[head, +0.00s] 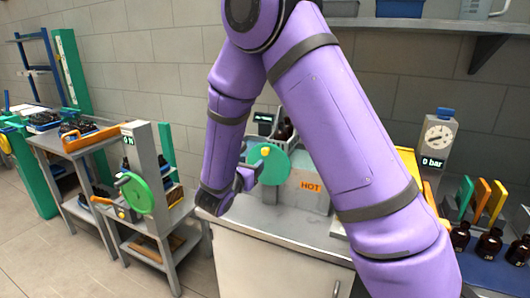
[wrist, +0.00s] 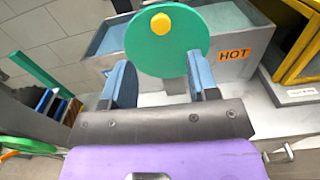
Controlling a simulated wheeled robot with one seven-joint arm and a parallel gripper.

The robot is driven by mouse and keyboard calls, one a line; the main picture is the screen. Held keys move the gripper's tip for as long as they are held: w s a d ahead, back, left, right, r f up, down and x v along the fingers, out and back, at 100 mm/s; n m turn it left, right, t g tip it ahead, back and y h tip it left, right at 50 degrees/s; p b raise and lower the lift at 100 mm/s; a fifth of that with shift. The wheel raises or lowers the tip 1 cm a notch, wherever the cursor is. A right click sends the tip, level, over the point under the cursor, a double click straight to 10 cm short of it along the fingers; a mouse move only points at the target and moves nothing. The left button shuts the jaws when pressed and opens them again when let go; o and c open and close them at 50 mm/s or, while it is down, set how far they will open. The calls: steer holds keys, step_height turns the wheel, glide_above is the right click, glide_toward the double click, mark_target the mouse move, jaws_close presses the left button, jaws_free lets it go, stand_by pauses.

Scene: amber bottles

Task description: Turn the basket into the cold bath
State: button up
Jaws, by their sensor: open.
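A green crank disc (head: 270,172) with a yellow knob (head: 265,152) stands at the front of the bath unit on the counter. In the wrist view the disc (wrist: 165,50) is just ahead of my fingers, with the knob (wrist: 161,22) near its top. My gripper (wrist: 158,68) is open and empty, its two blue fingers spread apart below the knob. In the head view my gripper (head: 247,180) is beside the disc's left edge. Dark bottles (head: 284,130) show behind the disc. The hot bath bears an orange HOT label (head: 311,186). The cold bath cannot be made out clearly.
A pressure gauge reading 0 bar (head: 437,137) and brown bottles (head: 489,242) stand at the right. A yellow-framed unit (wrist: 297,45) is right of the bath. A second stand with a green wheel (head: 136,193) is at the left.

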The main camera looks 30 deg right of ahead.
mark_target(264, 152)
steer(key=x, duration=1)
steer(key=shift+w+d, duration=0.2)
steer(key=shift+d, duration=0.1)
jaws_close()
